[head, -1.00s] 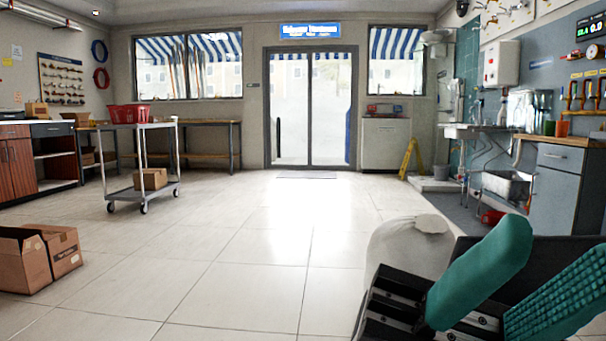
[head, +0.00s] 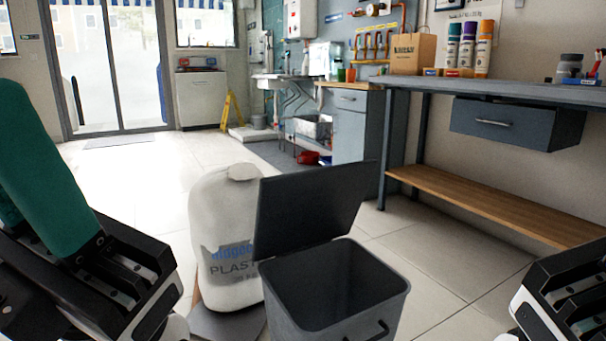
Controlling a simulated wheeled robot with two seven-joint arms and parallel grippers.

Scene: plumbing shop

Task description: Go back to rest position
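My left gripper (head: 70,230) is at the left edge, reaching out of the picture. One long teal finger points up from its black and white body. I see nothing held in the visible parts of either gripper.
A grey bin (head: 335,290) with its lid raised stands at bottom centre. A white plaster bag (head: 225,240) stands beside it. A workbench (head: 480,91) with a drawer and lower wooden shelf runs along the right. Tiled floor (head: 165,195) lies clear towards the glass door (head: 108,70).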

